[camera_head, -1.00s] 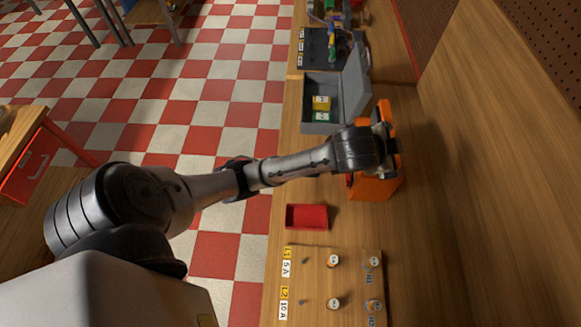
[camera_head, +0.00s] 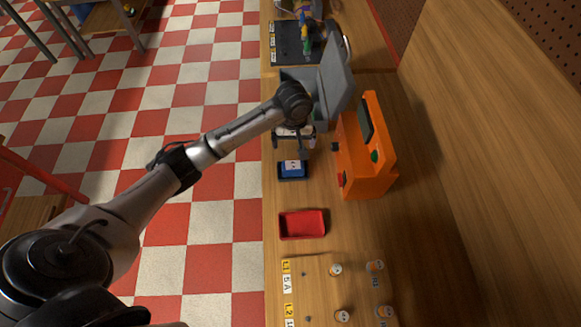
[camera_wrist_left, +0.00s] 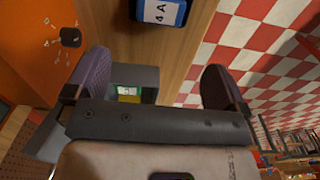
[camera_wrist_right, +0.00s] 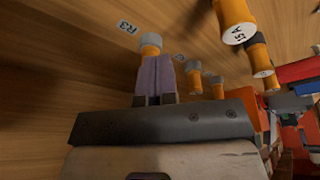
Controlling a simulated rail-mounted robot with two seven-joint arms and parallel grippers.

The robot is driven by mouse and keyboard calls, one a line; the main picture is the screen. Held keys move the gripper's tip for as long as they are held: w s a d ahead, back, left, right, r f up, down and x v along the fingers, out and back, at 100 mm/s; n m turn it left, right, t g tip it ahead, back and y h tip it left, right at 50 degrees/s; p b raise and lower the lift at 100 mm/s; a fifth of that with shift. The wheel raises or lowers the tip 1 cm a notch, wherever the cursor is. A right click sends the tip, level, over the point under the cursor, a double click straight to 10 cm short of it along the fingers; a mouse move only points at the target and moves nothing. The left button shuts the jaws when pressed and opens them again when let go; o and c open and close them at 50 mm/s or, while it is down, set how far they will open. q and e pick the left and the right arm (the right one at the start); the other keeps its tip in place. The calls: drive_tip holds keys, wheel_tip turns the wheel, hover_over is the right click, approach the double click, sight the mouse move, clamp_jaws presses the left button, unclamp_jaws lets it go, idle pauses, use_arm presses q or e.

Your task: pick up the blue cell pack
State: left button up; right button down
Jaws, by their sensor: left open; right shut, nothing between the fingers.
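The blue cell pack (camera_head: 292,170) lies on the wooden bench, left of the orange unit, with a white label facing up. In the left wrist view the pack (camera_wrist_left: 160,12) shows at the top edge, partly cut off, its label reading "4 A". My left gripper (camera_head: 291,143) is open and empty, just beyond the pack in the head view and apart from it. Its two fingers (camera_wrist_left: 154,76) are spread wide in the left wrist view. My right gripper (camera_wrist_right: 158,75) is shut with nothing held; its fingertips appear close to an orange cylinder with a grey cap (camera_wrist_right: 150,42).
The orange unit (camera_head: 366,160) stands right of the pack. A grey box with raised lid (camera_head: 337,80) is behind, partly hidden by my left arm. A red tray (camera_head: 302,224) and a wooden board with posts (camera_head: 330,290) lie nearer. Bare bench separates pack and tray.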

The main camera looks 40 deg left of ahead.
use_arm(q)
hover_over(293, 165)
wheel_tip(293, 165, down, 9)
drive_tip(key=shift+w+a+r, duration=0.15)
drive_tip(key=shift+r, duration=0.05)
drive_tip(key=shift+f+b, duration=0.3)
drive_tip(key=shift+f, duration=2.3)
drive_tip(key=shift+c, duration=0.4)
drive_tip(key=c, duration=0.9)
drive_tip(key=shift+o, duration=0.2)
drive_tip(key=shift+r, duration=0.1)
